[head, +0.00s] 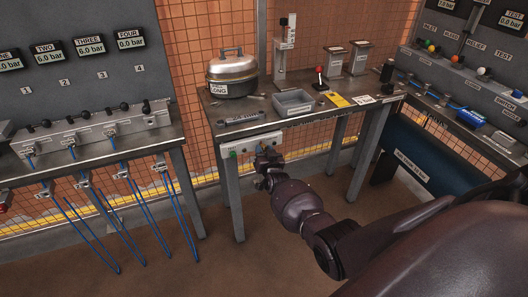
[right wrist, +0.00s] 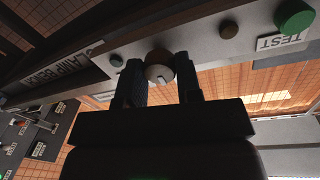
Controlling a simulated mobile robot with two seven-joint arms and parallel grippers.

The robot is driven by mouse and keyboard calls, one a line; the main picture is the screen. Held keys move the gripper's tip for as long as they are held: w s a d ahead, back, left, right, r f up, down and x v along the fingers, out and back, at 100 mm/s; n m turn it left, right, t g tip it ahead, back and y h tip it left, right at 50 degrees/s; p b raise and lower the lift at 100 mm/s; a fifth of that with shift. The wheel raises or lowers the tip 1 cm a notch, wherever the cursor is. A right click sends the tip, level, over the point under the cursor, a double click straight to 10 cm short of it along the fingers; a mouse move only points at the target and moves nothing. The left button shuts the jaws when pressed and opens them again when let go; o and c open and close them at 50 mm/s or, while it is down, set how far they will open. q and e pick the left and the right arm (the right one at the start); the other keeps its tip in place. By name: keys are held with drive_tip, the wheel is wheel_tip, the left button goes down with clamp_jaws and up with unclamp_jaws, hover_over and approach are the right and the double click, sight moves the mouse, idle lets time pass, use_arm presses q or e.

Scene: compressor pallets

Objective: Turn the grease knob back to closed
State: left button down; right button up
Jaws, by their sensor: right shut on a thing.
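A small round knob (right wrist: 158,72), pale at its face with a dark mark across it and brownish behind, sits on the light panel under the bench edge in the right wrist view. My right gripper (right wrist: 160,82) has one finger on each side of this knob and is shut on it. In the head view my right gripper (head: 266,168) is at the front of the panel (head: 247,146) below the middle bench, and it hides the knob there. No label naming the knob as the grease knob is readable. My left gripper is not in view.
A green button (right wrist: 295,17) beside a TEST label (right wrist: 282,42) and a brown button (right wrist: 228,30) are on the same panel. The middle bench (head: 280,112) carries a lidded pot (head: 232,72) and a grey tray (head: 293,103). Blue hoses hang at the left bench.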

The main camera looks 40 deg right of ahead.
idle(0.5)
drive_tip(key=o, duration=0.9)
drive_tip(key=shift+o, duration=0.2)
drive_tip(key=shift+s, duration=0.15)
drive_tip(key=p+v, duration=0.3)
drive_tip(key=v, duration=0.7)
drive_tip(key=shift+s+a, duration=0.2)
